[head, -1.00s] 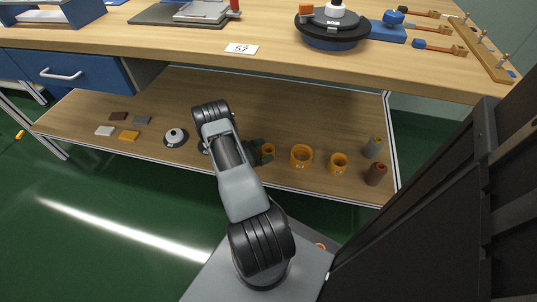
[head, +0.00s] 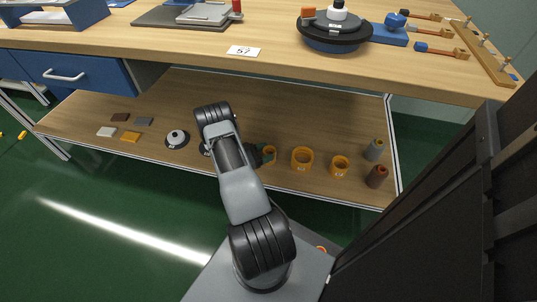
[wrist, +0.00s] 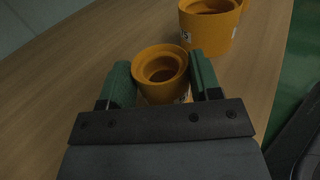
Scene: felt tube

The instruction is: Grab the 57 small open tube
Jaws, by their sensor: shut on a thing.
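The small open tube (wrist: 161,68) is an orange ring-shaped tube, standing upright on the lower shelf. My gripper (wrist: 162,82) has its two green fingers on either side of it, shut on it. In the head view the tube (head: 270,155) shows beside my gripper (head: 264,155), partly hidden by my fingers. A label is partly visible on its side in the wrist view, but I cannot read it. A white card marked 57 (head: 243,51) is on the front edge of the upper bench top.
A larger orange tube (head: 302,158) and another orange tube (head: 340,166) stand to the right on the lower shelf (head: 200,90). Beyond them are a grey spool (head: 375,149) and a brown spool (head: 377,176). A black-and-white round piece (head: 177,138) is at left. The bench top overhangs the shelf.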

